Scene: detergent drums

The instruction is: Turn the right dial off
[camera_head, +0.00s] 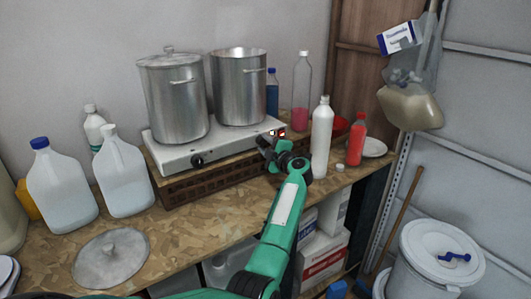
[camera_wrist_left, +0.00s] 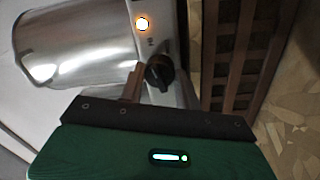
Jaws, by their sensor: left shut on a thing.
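The white two-burner stove (camera_head: 172,155) stands on a brown wooden crate. Its left dial (camera_head: 197,160) is black and uncovered on the front panel. My left gripper (camera_head: 266,146) is at the right end of that panel and hides the right dial in the head view. In the left wrist view the right dial (camera_wrist_left: 158,72) is a black knob between the fingers of my left gripper (camera_wrist_left: 160,88), which is shut on it. An indicator light (camera_wrist_left: 142,23) glows orange-yellow beside the dial. My right gripper is not in view.
Two steel pots (camera_head: 176,105) (camera_head: 240,90) stand on the stove. A white bottle (camera_head: 321,140) and a red bottle (camera_head: 357,140) stand close to the right of my left gripper. Jugs (camera_head: 122,175) and a loose lid (camera_head: 110,258) are on the left of the worktop.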

